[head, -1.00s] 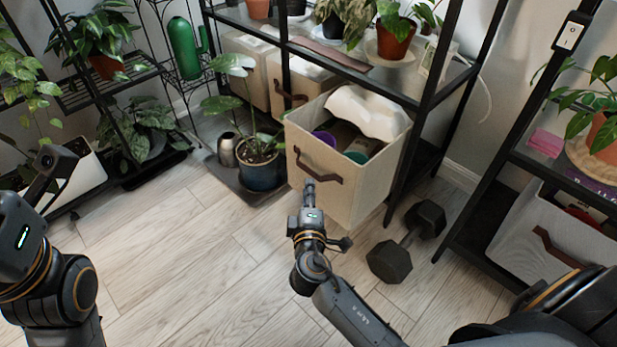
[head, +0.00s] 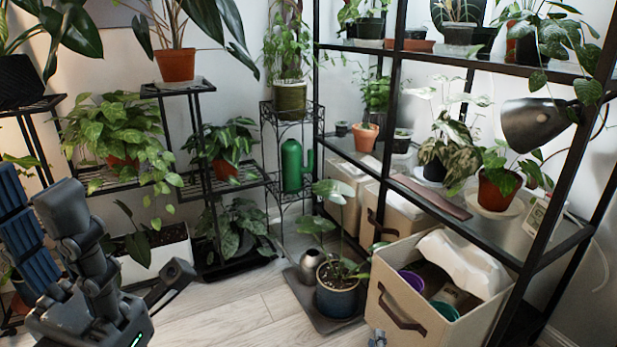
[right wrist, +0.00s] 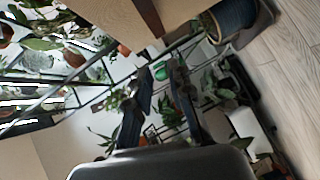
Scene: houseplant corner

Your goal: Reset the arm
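My left gripper (head: 34,192) stands at the left of the head view, fingers up, with a blue ribbed pad showing. Its fingers are apart and nothing shows between them. Only a small tip of my right gripper (head: 377,339) shows at the bottom edge of the head view, by the lower left of the beige fabric bin (head: 400,305). In the right wrist view the two fingers of my right gripper (right wrist: 163,88) are apart, with only background between them.
The bin juts out from under the black shelf rack (head: 470,222) and holds pots and a white bag. A plant in a blue pot (head: 337,298) stands on a dark floor mat. Plant stands line the left. Wooden floor (head: 225,322) is clear in front.

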